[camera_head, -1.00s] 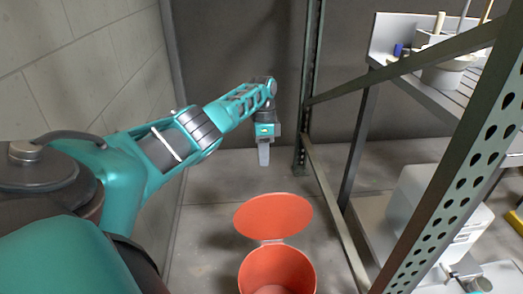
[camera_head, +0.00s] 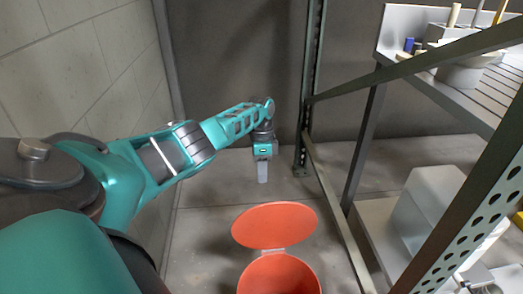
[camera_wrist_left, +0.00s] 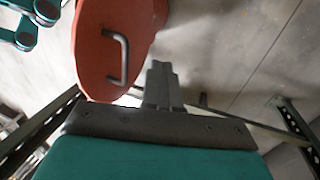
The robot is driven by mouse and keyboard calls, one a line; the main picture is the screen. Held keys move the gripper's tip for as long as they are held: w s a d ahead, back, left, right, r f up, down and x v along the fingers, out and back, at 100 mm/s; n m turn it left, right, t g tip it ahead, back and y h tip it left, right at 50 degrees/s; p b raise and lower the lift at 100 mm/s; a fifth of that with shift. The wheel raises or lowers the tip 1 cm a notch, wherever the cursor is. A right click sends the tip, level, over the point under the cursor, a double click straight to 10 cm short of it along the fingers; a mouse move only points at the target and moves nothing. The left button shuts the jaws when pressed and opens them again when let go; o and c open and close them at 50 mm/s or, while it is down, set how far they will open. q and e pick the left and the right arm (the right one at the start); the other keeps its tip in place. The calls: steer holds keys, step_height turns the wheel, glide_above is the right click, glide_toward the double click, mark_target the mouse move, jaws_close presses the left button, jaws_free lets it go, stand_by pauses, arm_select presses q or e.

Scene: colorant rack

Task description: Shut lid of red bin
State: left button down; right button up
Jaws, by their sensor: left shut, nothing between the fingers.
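The red bin (camera_head: 279,274) stands on the floor at the bottom middle of the head view, cut off by the lower edge. Its round red lid (camera_head: 274,225) is open, tilted up on the bin's far side. In the left wrist view the lid (camera_wrist_left: 112,50) shows its outer face with a dark bar handle (camera_wrist_left: 118,58). My left gripper (camera_head: 263,178) points down behind and above the lid, apart from it, with its fingers shut and empty. The fingers also show in the left wrist view (camera_wrist_left: 161,82), beside the lid. My right gripper is not in view.
A metal rack post (camera_head: 310,90) and its low rail (camera_head: 338,215) stand close to the right of the bin and left gripper. A shelf with containers (camera_head: 465,70) is at upper right. A block wall (camera_head: 95,80) runs along the left. Floor behind the lid is clear.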

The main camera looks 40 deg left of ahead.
arm_select(q)
steer(key=s+d+f+p, duration=0.1)
steer(key=s+d+f, duration=0.1)
steer(key=d+f, duration=0.1)
steer(key=shift+s+d, duration=0.1)
steer(key=shift+s, duration=0.3)
stand_by(0.3)
